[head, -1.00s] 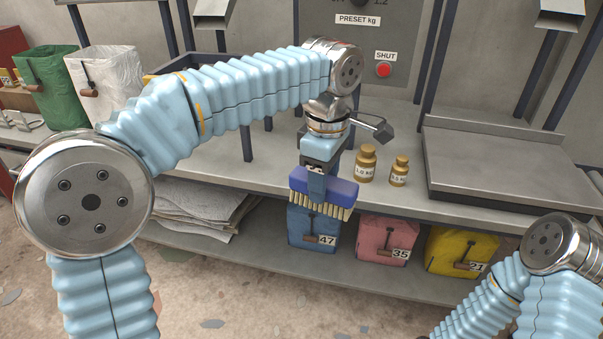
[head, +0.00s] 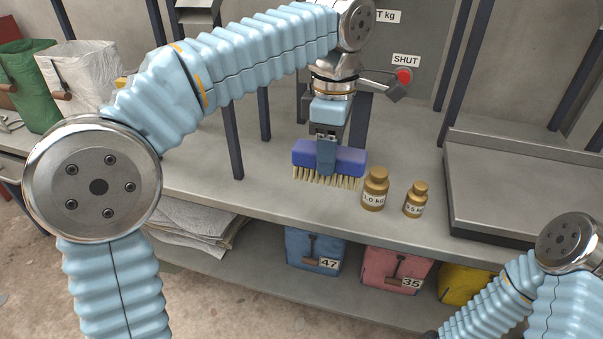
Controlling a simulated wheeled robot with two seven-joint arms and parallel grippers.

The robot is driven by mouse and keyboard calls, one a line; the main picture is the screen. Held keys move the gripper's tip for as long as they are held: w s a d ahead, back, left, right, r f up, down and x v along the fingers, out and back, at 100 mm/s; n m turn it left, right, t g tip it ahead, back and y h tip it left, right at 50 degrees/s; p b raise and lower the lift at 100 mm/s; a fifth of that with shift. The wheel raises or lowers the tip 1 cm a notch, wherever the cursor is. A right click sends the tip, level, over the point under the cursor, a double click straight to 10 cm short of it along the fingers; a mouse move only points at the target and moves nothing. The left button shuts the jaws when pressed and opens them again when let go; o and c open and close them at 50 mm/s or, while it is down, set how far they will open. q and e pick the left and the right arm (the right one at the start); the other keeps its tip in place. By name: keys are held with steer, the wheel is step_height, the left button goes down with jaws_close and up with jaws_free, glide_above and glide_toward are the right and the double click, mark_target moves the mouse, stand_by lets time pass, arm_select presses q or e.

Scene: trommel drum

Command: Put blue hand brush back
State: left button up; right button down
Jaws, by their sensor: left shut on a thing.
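The blue hand brush (head: 347,160) has a blue back and pale bristles pointing down. My left gripper (head: 326,160) is shut on it from above, around the middle of its back. The brush is over the grey bench top (head: 270,190), left of the brass weights. I cannot tell whether the bristles touch the bench or hang just above it. My right arm shows at the lower right, but its gripper is out of the picture.
Two brass weights (head: 375,190) (head: 415,200) stand close to the right of the brush. A grey platform (head: 530,185) lies further right. Blue (head: 303,243), red (head: 378,265) and yellow (head: 465,284) bags sit on the lower shelf. Dark posts (head: 231,140) rise behind left.

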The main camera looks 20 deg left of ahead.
arm_select(q)
steer(key=w+a+f, duration=0.4)
steer(key=f, duration=0.1)
steer(key=w+a+f+b, duration=0.1)
steer(key=w+a+f, duration=0.1)
steer(key=shift+w+a+f, duration=0.15)
steer(key=shift+a+f, duration=0.15)
steer(key=shift+a, duration=0.05)
steer(key=shift+w+a+f+b, duration=0.15)
steer(key=shift+f+b, duration=0.35)
steer(key=shift+f, duration=1.25)
steer(key=shift+f, duration=0.15)
steer(key=o, duration=0.9)
step_height(320, 180, up, 12)
steer(key=p, duration=0.3)
